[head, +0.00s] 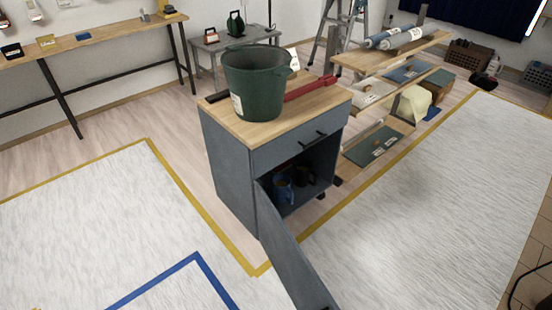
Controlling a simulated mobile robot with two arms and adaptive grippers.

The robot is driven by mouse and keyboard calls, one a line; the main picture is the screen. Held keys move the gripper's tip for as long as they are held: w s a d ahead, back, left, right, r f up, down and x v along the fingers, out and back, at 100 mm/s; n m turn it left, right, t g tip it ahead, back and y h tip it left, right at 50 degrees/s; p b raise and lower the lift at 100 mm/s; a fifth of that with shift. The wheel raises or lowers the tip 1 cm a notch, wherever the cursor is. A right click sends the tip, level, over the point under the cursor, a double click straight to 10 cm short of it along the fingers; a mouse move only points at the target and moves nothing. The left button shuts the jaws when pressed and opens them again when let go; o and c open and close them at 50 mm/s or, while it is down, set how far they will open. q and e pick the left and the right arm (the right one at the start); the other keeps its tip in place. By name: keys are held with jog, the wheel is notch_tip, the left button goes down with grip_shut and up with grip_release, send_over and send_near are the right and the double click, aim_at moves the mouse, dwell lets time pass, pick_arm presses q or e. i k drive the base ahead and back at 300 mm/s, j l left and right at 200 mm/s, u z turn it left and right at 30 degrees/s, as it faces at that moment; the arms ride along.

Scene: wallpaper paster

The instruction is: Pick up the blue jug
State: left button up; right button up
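The blue jug (283,187) stands inside the lower compartment of a small grey cabinet (228,172). It is near the front left of the opening, behind the line of the open door. The cabinet door (293,250) is swung out toward the bottom of the view, and its top edge runs close to the jug. A dark brownish item (305,175) is behind and right of the jug, in shadow. Neither of my grippers is in view.
A dark green bucket (258,85) and a red tool (308,88) are on the cabinet's wooden top. A shut drawer (300,138) is above the compartment. A shelf rack (400,100) stands behind right. Yellow tape (172,178) borders white floor sheets; floor around the cabinet is mostly clear.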

aim_at(281, 183)
jog(key=l, duration=0.9)
jog(key=i+l+u, duration=0.3)
jog(key=l, duration=0.5)
jog(key=l+u, duration=0.35)
jog(key=l, duration=0.45)
jog(key=l+u, duration=0.3)
jog(key=l, duration=0.55)
jog(key=i+l+u, duration=0.15)
jog(key=l, duration=0.2)
jog(key=i+l+u, duration=0.2)
jog(key=l, duration=0.2)
jog(key=i+l+u, duration=0.15)
jog(key=l, duration=0.3)
jog(key=i+l+u, duration=0.15)
jog(key=l, duration=0.25)
jog(key=i+l+u, duration=0.15)
jog(key=l, duration=0.35)
jog(key=i+l+u, duration=0.2)
jog(key=l, duration=0.25)
jog(key=k, duration=0.05)
